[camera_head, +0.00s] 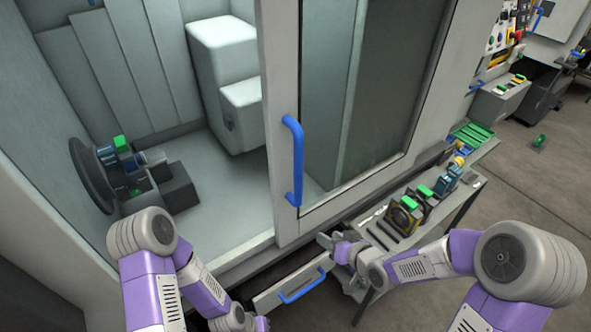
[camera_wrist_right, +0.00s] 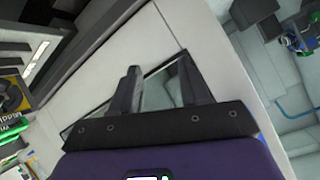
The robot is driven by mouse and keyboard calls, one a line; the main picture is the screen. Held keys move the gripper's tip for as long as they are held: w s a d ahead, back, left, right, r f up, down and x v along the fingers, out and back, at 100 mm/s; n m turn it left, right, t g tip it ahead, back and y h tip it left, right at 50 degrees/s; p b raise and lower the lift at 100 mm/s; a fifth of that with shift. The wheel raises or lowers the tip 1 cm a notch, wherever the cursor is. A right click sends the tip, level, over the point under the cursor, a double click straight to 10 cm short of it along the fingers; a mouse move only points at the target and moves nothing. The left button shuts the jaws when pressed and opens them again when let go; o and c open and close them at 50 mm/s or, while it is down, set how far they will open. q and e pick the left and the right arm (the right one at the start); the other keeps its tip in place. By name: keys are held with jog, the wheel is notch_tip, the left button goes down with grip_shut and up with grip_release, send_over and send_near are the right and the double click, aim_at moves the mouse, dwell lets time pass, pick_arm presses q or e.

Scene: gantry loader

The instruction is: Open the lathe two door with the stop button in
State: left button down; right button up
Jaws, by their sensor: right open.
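The lathe door (camera_head: 279,222) is a grey frame with a dark window. It stands at the right of a wide opening, through which the lathe chuck (camera_head: 92,176) shows. Its vertical blue handle (camera_head: 293,160) is on the door's left edge, with no gripper on it. My right gripper (camera_head: 328,240) is below and right of the handle, apart from it. In the right wrist view its two fingers (camera_wrist_right: 160,85) are spread with nothing between them. My left arm shows at the lower left, but its gripper is out of frame. I cannot single out the stop button.
A control panel (camera_head: 497,38) with coloured buttons is at the upper right, above a small button box (camera_head: 500,92). A bench (camera_head: 462,196) with green-topped parts stands right of the door. A drawer (camera_head: 285,284) with a blue handle sits below my right gripper.

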notch_tip(320, 180, up, 14)
jog(key=w+a+n+t+y, duration=0.1)
jog(key=a+n+t+y, duration=0.1)
jog(key=n+t+y, duration=0.15)
jog(key=n+y, duration=0.3)
jog(key=n, duration=0.1)
send_near(302, 172)
jog(key=x, duration=0.4)
jog(key=shift+g, duration=0.45)
jog(key=b+x, duration=0.1)
jog(key=x, duration=0.6)
jog(key=shift+w+r, duration=0.1)
grip_shut()
